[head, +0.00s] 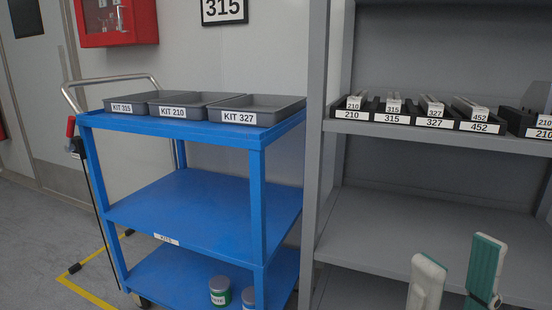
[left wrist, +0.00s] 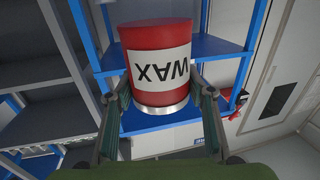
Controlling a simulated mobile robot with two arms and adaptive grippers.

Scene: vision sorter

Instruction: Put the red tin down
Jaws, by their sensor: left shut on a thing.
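The red tin (left wrist: 158,38), with a white label reading WAX upside down in the picture and a silver rim, shows in the left wrist view. My left gripper (left wrist: 160,97) is shut on it, one finger on each side. The tin and my left gripper are not in the head view. My right gripper (head: 456,262) is at the bottom right of the head view, in front of the grey shelf. Its two fingers stand apart with nothing between them.
A blue cart (head: 185,212) carries three grey kit trays on top (head: 250,119); its middle shelf is bare. A green tin (head: 219,285) and another tin (head: 249,297) stand on its bottom shelf. A grey rack (head: 400,213) to the right holds several labelled bins.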

